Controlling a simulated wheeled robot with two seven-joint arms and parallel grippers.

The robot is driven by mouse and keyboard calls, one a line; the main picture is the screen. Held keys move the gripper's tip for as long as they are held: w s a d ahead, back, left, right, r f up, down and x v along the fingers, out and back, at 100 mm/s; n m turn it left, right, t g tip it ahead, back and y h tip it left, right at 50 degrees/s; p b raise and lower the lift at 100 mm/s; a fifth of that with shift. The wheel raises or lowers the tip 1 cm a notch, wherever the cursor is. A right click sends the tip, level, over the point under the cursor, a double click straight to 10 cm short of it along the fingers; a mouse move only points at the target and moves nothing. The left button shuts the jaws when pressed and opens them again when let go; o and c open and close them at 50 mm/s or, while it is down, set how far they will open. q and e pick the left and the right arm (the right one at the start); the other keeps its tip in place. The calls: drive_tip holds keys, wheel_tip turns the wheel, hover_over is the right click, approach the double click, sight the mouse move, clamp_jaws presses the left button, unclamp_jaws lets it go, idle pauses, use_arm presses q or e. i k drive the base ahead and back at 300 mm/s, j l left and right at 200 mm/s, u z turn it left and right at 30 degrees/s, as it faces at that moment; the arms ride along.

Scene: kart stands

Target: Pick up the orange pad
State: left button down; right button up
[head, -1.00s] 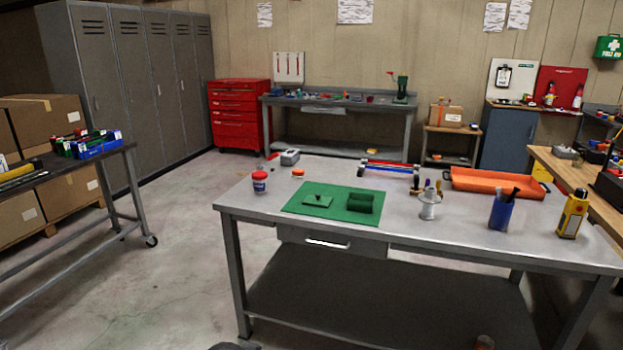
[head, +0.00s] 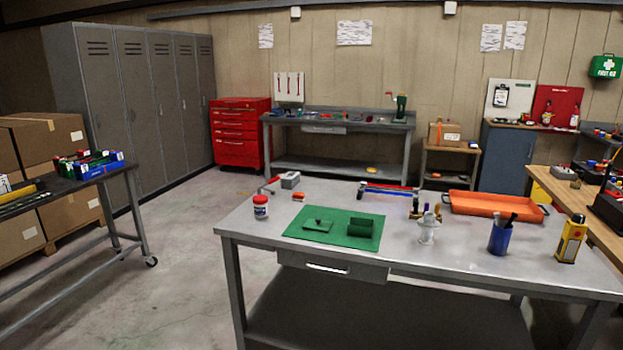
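A small orange piece (head: 298,197), which looks like the orange pad, lies on the grey workbench (head: 455,262) near its far left corner. A white jar with a red lid (head: 261,207) stands to its left and nearer. A grey block-like object (head: 290,180) sits just behind it. A green mat (head: 300,239) with green parts on it lies in front of it. Neither of my grippers is in view.
A dark side table (head: 45,195) stands left. Open floor (head: 175,270) lies between it and the bench.

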sight(297, 197)
drive_tip(key=i+l+z, duration=0.2)
drive_tip(key=i, duration=0.85)
drive_tip(key=j, duration=0.05)
